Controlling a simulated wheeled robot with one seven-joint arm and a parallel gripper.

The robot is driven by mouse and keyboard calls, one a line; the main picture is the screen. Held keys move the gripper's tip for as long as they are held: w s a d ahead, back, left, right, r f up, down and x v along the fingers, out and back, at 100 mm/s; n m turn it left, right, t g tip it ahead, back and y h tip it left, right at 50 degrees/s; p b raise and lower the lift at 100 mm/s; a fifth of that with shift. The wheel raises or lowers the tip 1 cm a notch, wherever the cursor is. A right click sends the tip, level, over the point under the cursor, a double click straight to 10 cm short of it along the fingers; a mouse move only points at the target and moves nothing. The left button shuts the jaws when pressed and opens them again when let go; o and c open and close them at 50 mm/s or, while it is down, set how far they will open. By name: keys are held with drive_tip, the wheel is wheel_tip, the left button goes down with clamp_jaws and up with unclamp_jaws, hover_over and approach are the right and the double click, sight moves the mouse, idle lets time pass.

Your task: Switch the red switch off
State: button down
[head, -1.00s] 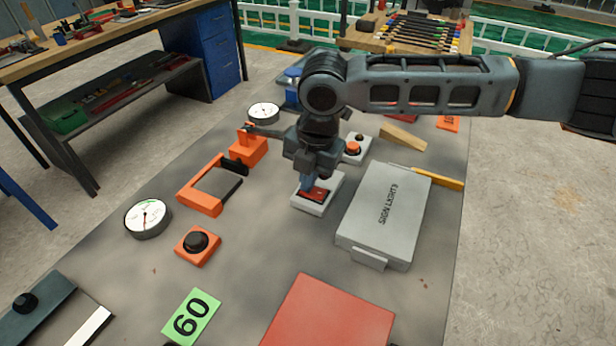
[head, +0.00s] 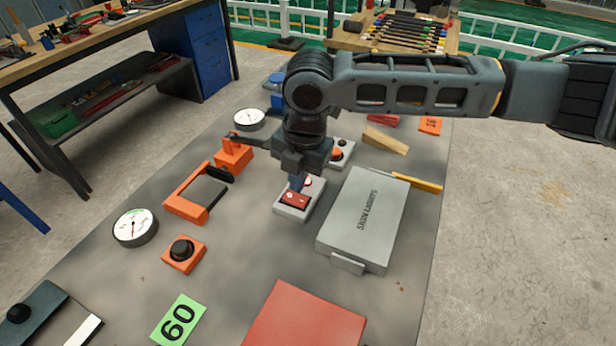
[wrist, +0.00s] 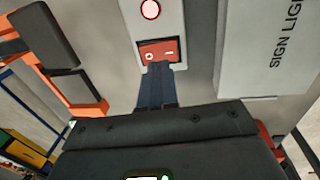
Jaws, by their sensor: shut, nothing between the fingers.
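The red rocker switch (head: 296,200) sits on a pale grey plate (head: 288,214) on the table. In the wrist view, the switch (wrist: 160,52) shows a circle mark on its left and a bar mark on its right. A round red-rimmed lamp with a pale, bright centre (wrist: 150,9) is on the same plate. My gripper (head: 297,187) points down at the switch's far edge, its fingers closed together and empty. In the wrist view, the fingertips (wrist: 156,66) overlap the switch's lower edge; contact is unclear. I cannot tell which way the rocker is tilted.
A grey "SIGN LIGHTS" box (head: 364,220) stands right of the switch. An orange handle frame (head: 190,206), orange-based black button (head: 183,252) and gauge (head: 135,228) lie left. A red panel (head: 305,318) is in front. Bare table lies between the switch and red panel.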

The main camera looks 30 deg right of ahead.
sight(305, 202)
wheel_tip(305, 202, up, 11)
drive_tip(key=s+b, duration=0.1)
drive_tip(key=b, duration=0.1)
drive_tip(key=shift+d, duration=0.4)
